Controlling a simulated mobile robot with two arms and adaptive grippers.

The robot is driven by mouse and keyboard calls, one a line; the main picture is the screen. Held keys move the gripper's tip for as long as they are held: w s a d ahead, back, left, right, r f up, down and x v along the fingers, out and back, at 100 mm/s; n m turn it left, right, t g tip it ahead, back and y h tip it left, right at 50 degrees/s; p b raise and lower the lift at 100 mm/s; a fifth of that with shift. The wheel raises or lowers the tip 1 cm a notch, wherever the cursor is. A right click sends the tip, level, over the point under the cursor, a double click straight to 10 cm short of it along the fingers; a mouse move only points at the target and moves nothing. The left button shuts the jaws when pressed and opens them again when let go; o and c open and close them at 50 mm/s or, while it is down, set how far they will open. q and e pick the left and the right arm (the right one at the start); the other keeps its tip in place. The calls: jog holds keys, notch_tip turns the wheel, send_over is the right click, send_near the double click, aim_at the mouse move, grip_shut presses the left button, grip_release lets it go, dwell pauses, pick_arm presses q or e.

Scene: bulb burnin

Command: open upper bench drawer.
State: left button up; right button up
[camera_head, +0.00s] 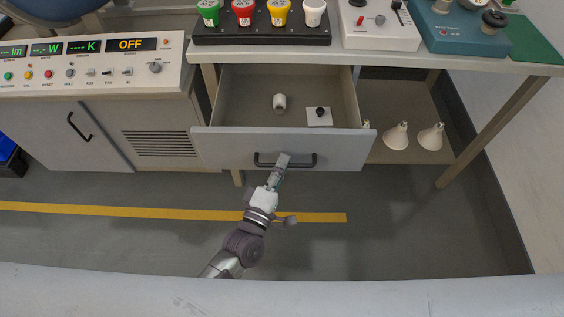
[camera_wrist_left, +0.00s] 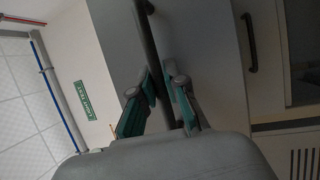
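The upper bench drawer (camera_head: 230,148) is pulled out from under the bench top, and its inside shows. Its dark bar handle (camera_head: 300,164) is on the grey front; it also shows in the left wrist view (camera_wrist_left: 151,38). My left gripper (camera_head: 283,161) is at the middle of this handle. In the left wrist view, the fingers of my left gripper (camera_wrist_left: 163,82) lie on both sides of the bar, their tips close against it. The gripper appears shut on the handle. My right gripper is not in view.
In the drawer are a small white cylinder (camera_head: 279,102) and a white card with a black knob (camera_head: 319,117). Reflector bulbs (camera_head: 396,136) stand on the shelf at right. A cabinet with a display panel (camera_head: 90,65) is at left. Floor before the drawer is clear.

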pick_arm(q)
jog(key=shift+o, duration=0.4)
jog(key=v, duration=1.2)
jog(key=shift+f, duration=0.1)
jog(key=s+a+f+m+g+y, duration=0.2)
jog(key=a+f+m+g, duration=0.15)
jog(key=f, duration=0.55)
jog(key=s+a+f+m+g+y, duration=0.1)
jog(key=s+a+f+m+g, duration=0.25)
jog(key=f, duration=0.65)
jog(key=a+f+m+g+y, duration=0.2)
jog(key=f+m+g, duration=0.3)
jog(key=f, duration=0.4)
jog(key=s+a+f+m+g+y, duration=0.3)
jog(key=s+a+f+g, duration=0.3)
jog(key=s, duration=0.4)
jog(key=s+a+r+p, duration=0.1)
jog(key=s+r+p, duration=0.1)
jog(key=s+p, duration=0.4)
jog(key=s+a+r+p, duration=0.2)
jog(key=s+p, duration=0.4)
jog(key=p, duration=0.2)
jog(key=shift+t, duration=0.3)
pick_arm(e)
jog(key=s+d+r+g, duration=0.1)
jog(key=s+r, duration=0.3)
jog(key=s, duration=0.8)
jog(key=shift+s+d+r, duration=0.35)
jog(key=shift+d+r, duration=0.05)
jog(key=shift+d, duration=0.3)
